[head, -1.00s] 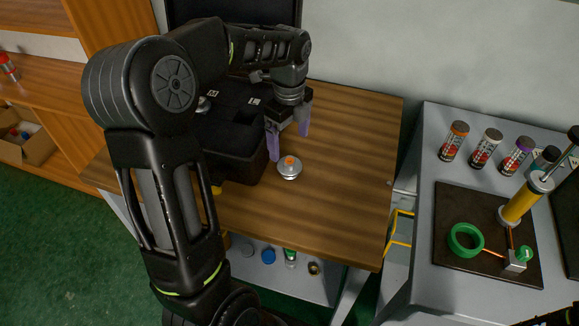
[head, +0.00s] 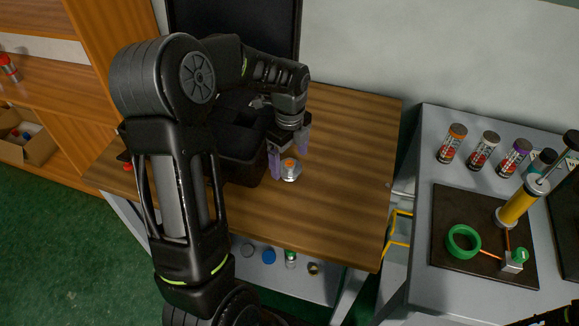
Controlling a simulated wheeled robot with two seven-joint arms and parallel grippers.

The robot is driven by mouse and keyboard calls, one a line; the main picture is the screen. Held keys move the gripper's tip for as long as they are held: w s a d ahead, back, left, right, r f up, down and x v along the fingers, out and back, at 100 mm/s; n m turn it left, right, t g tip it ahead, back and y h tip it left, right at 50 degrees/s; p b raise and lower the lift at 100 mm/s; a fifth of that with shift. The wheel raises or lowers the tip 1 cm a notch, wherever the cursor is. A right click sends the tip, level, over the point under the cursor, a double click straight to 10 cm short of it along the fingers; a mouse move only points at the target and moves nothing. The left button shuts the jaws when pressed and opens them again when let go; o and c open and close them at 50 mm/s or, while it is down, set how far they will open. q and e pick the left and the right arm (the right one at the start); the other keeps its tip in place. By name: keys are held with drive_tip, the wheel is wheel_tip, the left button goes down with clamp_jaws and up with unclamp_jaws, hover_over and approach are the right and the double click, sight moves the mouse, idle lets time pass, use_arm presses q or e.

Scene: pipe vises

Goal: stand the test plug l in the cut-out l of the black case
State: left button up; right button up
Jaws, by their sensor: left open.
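My left arm covers much of the case, and I cannot make out cut-out l.
The wooden table (head: 350,170) is clear right of the plug. A grey bench (head: 400,290) at the right holds several labelled cans, a yellow pump (head: 517,205) and a green ring (head: 463,241) on a dark mat. A wooden shelf stands at the left.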

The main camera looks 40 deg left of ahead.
sight(290, 163)
use_arm(q)
drive_tip(key=shift+f, duration=0.9)
drive_tip(key=c, duration=1.9)
drive_tip(key=shift+o, duration=0.2)
wheel_tip(290, 163, up, 10)
drive_tip(key=b, duration=0.1)
